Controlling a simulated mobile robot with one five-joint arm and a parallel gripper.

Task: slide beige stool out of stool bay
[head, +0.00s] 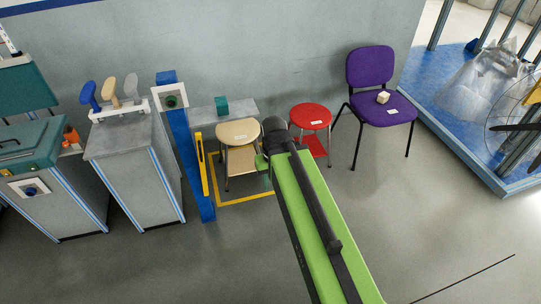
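The beige stool (237,133) stands upright inside the stool bay, which is marked by a yellow outline (246,199) on the floor. The stool has a round beige seat with a white label and dark legs; its right side is partly hidden by my arm. My green arm reaches forward from the bottom right, and its dark end with my gripper (268,150) is at the right edge of the beige stool in the picture. The fingers are too small and hidden to tell open from shut, or whether they touch the stool.
A blue post (186,143) and a yellow upright (202,164) bound the bay on the left. A grey shelf (205,116) with a green cube is behind. A red stool (310,117) and purple chair (371,85) stand right. Open floor lies in front.

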